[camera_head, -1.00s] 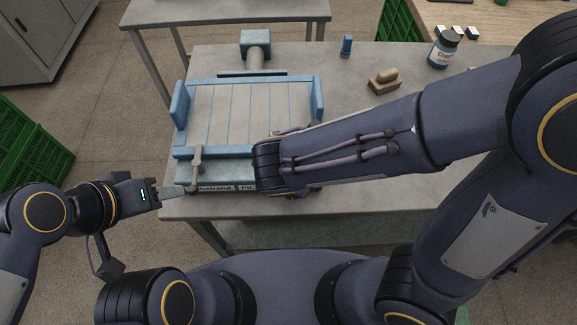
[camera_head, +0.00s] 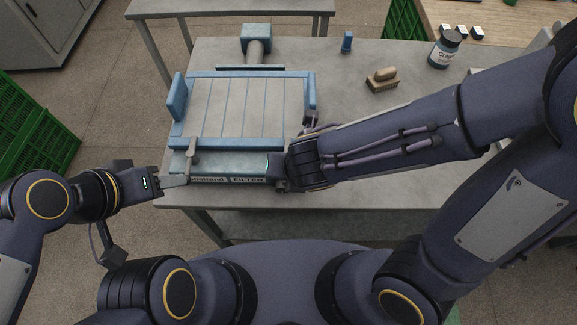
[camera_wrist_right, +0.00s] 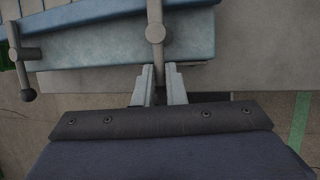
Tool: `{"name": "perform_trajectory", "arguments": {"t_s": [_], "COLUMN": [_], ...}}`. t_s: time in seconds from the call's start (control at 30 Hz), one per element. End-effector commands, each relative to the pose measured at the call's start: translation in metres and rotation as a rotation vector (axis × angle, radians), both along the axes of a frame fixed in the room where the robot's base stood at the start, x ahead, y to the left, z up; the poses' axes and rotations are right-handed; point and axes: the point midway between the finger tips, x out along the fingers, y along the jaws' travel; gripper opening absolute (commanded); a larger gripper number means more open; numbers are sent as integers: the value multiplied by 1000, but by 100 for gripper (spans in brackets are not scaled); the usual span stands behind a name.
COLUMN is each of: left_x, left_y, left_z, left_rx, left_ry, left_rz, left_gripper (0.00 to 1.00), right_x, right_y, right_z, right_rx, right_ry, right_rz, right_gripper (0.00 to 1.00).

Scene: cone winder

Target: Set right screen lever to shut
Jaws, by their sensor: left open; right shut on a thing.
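The machine (camera_head: 245,74) is a pale box with a slatted top and blue rails, with a front label that partly reads "FILTER". Its left lever (camera_head: 193,158) is a grey bar with a knob at the front left; it also shows at the left of the right wrist view (camera_wrist_right: 25,70). The right screen lever (camera_wrist_right: 156,25) is a grey bar hanging straight down over the blue front rail in the right wrist view; my right arm hides it in the head view. My right gripper (camera_wrist_right: 161,85) is shut on this lever's lower end. My left gripper (camera_head: 174,182) is open and empty beside the machine's front left corner.
Green crates (camera_head: 35,135) stand on the floor at the left. The table's front edge is close to both grippers.

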Motion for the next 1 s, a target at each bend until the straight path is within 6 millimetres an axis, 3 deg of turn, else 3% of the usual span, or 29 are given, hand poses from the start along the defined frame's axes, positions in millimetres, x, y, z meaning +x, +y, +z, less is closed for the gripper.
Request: {"name": "perform_trajectory", "arguments": {"t_s": [0.4,0.43,0.6,0.87,1.0], "left_x": [0,0,0,0,0], "left_y": [0,0,0,0,0], "left_z": [1,1,0,1,10], "left_rx": [0,0,0,0,0], "left_ry": [0,0,0,0,0], "left_rz": [0,0,0,0,0], "left_gripper": [45,45,45,45,45], "right_x": [1,1,0,0,-4], "right_y": [0,0,0,0,-2], "right_z": [1,1,0,1,15], "right_rx": [0,0,0,0,1], "right_ry": [-3,-3,-2,-1,-2], "right_rz": [10,10,8,8,5], "right_gripper": [0,12,32,32,32]}}
